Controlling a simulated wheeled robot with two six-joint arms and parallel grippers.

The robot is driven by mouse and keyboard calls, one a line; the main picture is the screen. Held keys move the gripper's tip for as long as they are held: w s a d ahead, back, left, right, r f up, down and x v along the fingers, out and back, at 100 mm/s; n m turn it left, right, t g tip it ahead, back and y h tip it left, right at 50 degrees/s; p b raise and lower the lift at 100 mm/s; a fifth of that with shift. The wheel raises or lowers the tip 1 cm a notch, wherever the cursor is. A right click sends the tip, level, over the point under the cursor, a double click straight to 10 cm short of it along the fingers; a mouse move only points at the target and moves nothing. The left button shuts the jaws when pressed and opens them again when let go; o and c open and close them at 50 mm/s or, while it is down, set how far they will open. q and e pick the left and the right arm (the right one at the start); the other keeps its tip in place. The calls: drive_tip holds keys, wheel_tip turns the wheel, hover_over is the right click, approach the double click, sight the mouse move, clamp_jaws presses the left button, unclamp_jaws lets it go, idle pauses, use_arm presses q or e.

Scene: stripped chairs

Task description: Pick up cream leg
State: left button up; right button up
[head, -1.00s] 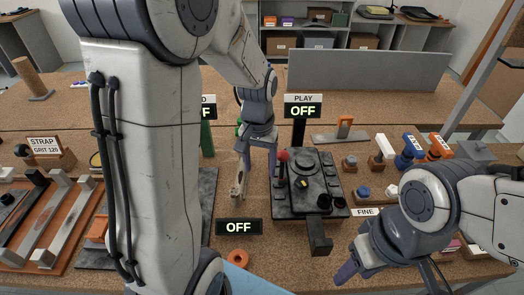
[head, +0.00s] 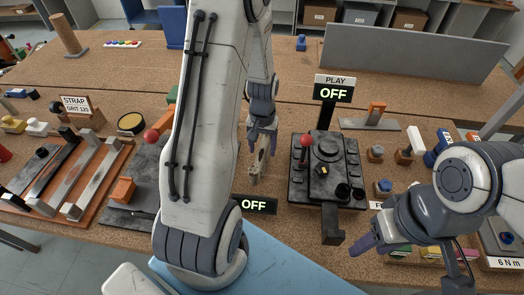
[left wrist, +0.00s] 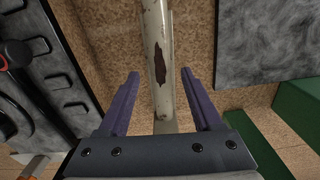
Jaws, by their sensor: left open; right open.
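The cream leg (left wrist: 158,60) is a chipped, cream-painted bar with a dark bare patch. In the left wrist view it runs lengthwise between the fingers of my left gripper (left wrist: 158,78), with a gap on each side. In the head view my left gripper (head: 263,132) points down over the cork bench, and part of the leg (head: 257,165) shows at its fingertips. My left arm hides some of the bench there. The left gripper is open. My right gripper (head: 408,262) is open and empty at the front right, away from the leg.
A dark machine with a red knob (head: 325,175) stands just right of the left gripper. An OFF sign (head: 256,205) is in front, and a PLAY sign (head: 334,88) stands behind. A strap-sanding station (head: 78,105) is at left.

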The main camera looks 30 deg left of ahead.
use_arm(q)
drive_tip(key=shift+a+f, duration=0.1)
drive_tip(key=shift+f, duration=0.8)
clamp_jaws()
idle(0.7)
